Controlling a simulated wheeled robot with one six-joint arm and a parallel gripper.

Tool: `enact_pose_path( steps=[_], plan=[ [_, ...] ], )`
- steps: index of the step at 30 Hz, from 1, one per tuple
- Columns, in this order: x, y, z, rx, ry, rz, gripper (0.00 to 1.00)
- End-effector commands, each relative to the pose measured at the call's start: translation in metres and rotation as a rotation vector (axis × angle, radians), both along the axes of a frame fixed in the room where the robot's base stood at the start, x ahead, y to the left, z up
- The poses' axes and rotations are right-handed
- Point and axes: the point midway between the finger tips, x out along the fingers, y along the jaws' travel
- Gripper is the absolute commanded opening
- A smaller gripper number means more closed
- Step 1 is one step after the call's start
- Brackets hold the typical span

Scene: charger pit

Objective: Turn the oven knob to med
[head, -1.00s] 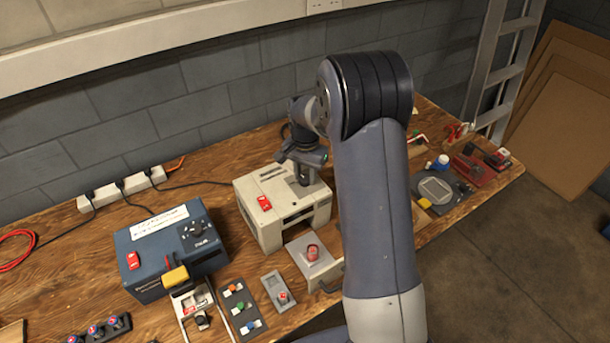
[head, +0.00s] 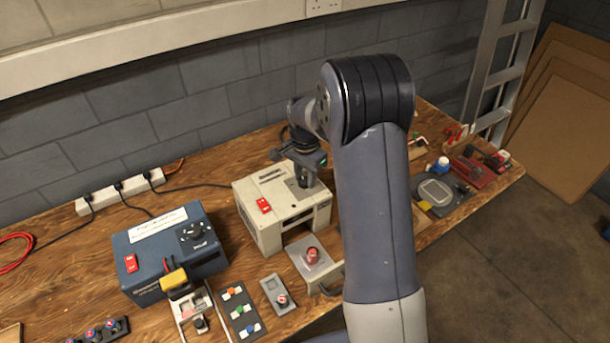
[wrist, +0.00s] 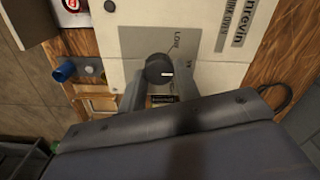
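The oven (head: 272,221) is a cream box with a red switch on top, in the middle of the bench. My gripper (head: 305,184) points down over the right part of its top. In the wrist view, the oven knob (wrist: 158,70) is round and dark, on a grey label plate (wrist: 145,42). "LOW" is printed up and right of it; another mark to its right is partly hidden by a finger. The knob's white line points right. My gripper's fingers (wrist: 160,80) stand either side of the knob, close to it; whether they press on it I cannot tell.
A blue box (head: 170,250) with a dial stands to the left. A red button panel (head: 312,256) and several switch panels lie in front. A grey device (head: 441,190) and red items lie at the right. My arm hides part of the bench.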

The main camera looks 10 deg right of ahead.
Motion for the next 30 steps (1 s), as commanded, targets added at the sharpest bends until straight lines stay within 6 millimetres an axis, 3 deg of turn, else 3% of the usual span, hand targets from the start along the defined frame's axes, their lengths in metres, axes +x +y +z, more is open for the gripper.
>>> enact_pose_path(
  steps=[7, 17, 30],
  plan=[
    [0.000, 0.000, 0.000, 0.001, -0.001, 0.001, 0.52],
    [0.001, 0.000, 0.005, 0.000, -0.002, 0.001, 0.52],
    [0.001, 0.000, 0.085, 0.000, -0.005, 0.001, 0.52]
  ],
)
